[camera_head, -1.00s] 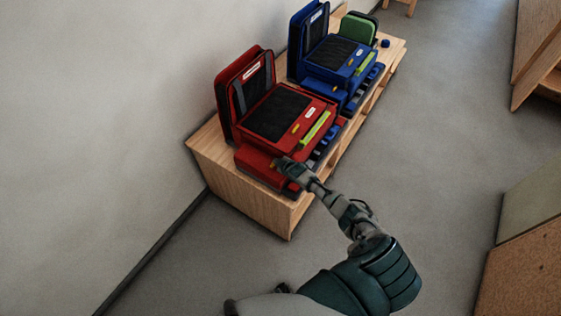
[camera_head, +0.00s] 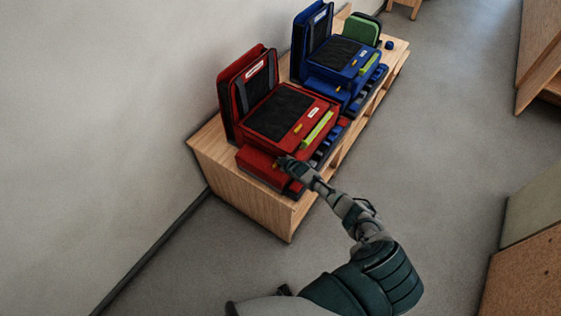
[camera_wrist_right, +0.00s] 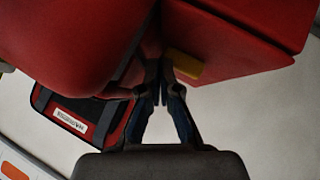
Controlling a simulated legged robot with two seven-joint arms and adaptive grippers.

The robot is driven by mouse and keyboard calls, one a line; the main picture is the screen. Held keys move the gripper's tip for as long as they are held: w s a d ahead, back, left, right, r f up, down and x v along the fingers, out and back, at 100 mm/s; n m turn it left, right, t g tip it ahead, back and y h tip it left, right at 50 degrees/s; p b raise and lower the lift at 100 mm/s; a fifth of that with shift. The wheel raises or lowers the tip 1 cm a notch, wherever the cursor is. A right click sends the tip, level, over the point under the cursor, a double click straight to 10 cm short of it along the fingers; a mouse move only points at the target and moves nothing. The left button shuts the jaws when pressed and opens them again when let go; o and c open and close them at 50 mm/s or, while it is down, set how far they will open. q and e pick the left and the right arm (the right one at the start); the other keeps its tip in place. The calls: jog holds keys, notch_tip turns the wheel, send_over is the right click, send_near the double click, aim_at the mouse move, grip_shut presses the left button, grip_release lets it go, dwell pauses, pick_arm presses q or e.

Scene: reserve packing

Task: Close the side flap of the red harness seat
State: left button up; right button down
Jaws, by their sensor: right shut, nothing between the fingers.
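The red harness seat (camera_head: 288,108) stands on the near end of a wooden bench, with its tall red back (camera_head: 240,88) upright at the left. A red side part (camera_head: 255,163), apparently the side flap, sticks out at the seat's near side. My right gripper (camera_head: 283,162) is at this part, close to a small yellow tab. In the right wrist view my right gripper (camera_wrist_right: 162,92) is shut and empty. Its fingertips lie between two red surfaces, beside a yellow tab (camera_wrist_right: 184,66); whether they touch is unclear. My left gripper is not in view.
The wooden bench (camera_head: 240,197) runs along the pale wall at the left. A blue seat (camera_head: 340,58) and a green item (camera_head: 361,29) stand farther along it. Grey floor is clear to the right, with wooden furniture (camera_head: 530,262) at the right edge.

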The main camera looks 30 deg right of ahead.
jog(key=shift+a, duration=0.1)
jog(key=shift+w+a+r, duration=0.1)
jog(key=shift+a+r, duration=0.05)
jog(key=shift+a+r+p, duration=0.3)
jog(key=shift+r+p, duration=0.5)
jog(key=shift+r, duration=0.1)
jog(key=shift+r+p, duration=0.3)
pick_arm(q)
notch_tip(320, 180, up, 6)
jog(key=p, duration=0.4)
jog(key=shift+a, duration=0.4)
pick_arm(e)
jog(key=s+d+r, duration=0.2)
jog(key=s+r, duration=0.4)
jog(key=r, duration=0.4)
jog(key=shift+s+d, duration=0.2)
jog(key=shift+d, duration=0.15)
